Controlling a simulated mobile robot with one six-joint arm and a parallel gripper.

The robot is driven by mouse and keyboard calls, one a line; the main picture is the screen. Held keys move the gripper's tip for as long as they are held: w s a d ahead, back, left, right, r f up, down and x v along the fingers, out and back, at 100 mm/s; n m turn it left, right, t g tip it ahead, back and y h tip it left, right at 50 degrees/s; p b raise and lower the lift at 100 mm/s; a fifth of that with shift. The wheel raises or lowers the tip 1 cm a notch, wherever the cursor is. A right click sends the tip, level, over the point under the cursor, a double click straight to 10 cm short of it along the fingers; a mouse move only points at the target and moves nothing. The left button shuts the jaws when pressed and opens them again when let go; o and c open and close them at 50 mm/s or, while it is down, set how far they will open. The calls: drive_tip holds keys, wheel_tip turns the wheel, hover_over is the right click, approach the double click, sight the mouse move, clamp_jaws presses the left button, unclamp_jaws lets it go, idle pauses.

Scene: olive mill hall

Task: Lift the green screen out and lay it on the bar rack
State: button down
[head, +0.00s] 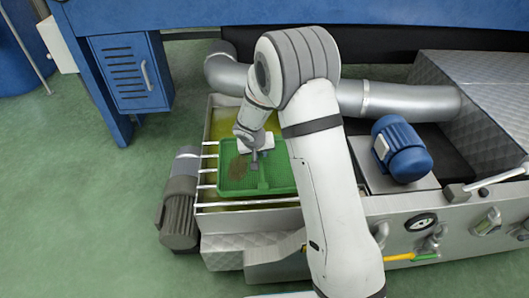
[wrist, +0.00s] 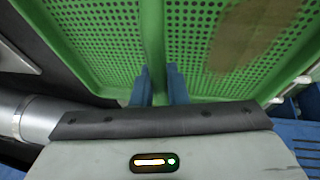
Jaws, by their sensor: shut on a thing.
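The green screen (head: 283,176) is a shallow perforated tray with a brownish patch on its mesh. In the head view it lies over the left part of the metal tank. My gripper (head: 255,160) is above its middle, and in the wrist view its blue fingers (wrist: 155,88) are shut on the screen's raised green centre rib (wrist: 152,45). The screen (wrist: 95,35) fills the top of the wrist view. The bar rack (head: 207,171) shows as several pale parallel bars at the screen's left edge.
The tank (head: 222,107) holds yellowish liquid. A grey motor (head: 180,205) stands at its left and a blue motor (head: 402,148) to the right. A thick grey pipe (head: 400,100) runs behind. A blue cabinet (head: 127,73) stands at the back left. The green floor at left is clear.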

drive_tip(key=shift+f+b, duration=0.5)
drive_tip(key=shift+b, duration=0.25)
drive_tip(key=c, duration=1.3)
unclamp_jaws()
drive_tip(key=shift+c, duration=0.2)
drive_tip(key=p+v, duration=0.2)
drive_tip(key=v, duration=0.5)
drive_tip(key=shift+r, duration=0.35)
drive_tip(key=shift+s, duration=0.15)
